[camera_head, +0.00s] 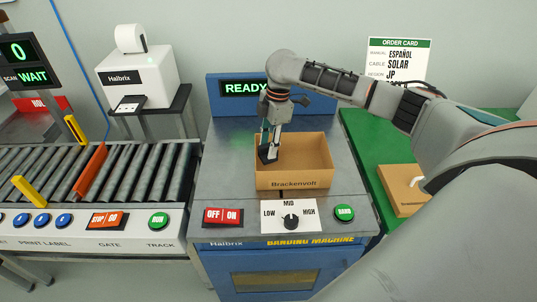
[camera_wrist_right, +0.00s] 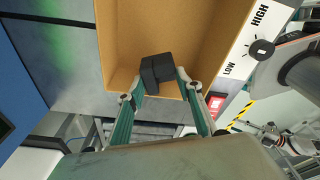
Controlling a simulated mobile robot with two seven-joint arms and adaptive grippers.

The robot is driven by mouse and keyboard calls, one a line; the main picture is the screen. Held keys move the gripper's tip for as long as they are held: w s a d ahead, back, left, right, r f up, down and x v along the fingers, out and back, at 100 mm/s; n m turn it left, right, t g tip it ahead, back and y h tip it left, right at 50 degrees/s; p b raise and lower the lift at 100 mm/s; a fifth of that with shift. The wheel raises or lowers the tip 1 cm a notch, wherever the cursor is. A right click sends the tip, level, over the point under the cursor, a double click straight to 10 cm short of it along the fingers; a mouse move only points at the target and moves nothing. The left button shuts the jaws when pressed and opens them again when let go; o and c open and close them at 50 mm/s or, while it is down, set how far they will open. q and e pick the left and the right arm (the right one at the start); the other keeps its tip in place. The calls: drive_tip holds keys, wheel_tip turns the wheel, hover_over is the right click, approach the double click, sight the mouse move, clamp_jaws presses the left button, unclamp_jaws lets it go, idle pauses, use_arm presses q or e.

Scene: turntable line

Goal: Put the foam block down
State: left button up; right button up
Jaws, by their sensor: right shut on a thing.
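The foam block (camera_wrist_right: 157,70) is a small black block, seen in the right wrist view between the two fingertips. In the head view it is the dark shape (camera_head: 267,154) at the left side of the open cardboard box (camera_head: 292,181). My right gripper (camera_head: 268,146) points down into the box's left part and is shut on the block. Whether the block touches the box floor I cannot tell. The box also shows in the right wrist view (camera_wrist_right: 205,30), otherwise empty where visible. My left gripper is not in view.
The box stands on the banding machine's metal top (camera_head: 225,160), behind the OFF/ON switch (camera_head: 222,216), the mode dial (camera_head: 291,220) and the green button (camera_head: 344,213). A READY display (camera_head: 243,88) stands behind. A roller conveyor (camera_head: 130,170) is at left, a green table (camera_head: 370,150) at right.

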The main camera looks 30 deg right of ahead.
wheel_tip(320, 180, down, 4)
drive_tip(key=shift+r+b, duration=0.1)
drive_tip(key=shift+b, duration=0.3)
drive_tip(key=shift+r, duration=0.1)
drive_tip(key=shift+f+p, duration=0.4)
drive_tip(key=shift+f, duration=0.1)
drive_tip(key=o, duration=0.7)
drive_tip(key=shift+f, duration=0.1)
drive_tip(key=shift+r+b, duration=0.3)
drive_tip(key=r+p, duration=0.1)
drive_tip(key=r, duration=0.3)
drive_tip(key=d+r+p, duration=0.1)
drive_tip(key=r, duration=0.3)
drive_tip(key=r+p, duration=0.1)
drive_tip(key=r, duration=0.3)
drive_tip(key=shift+s+d+r, duration=0.2)
drive_tip(key=shift+d+r, duration=0.05)
drive_tip(key=shift+d, duration=0.15)
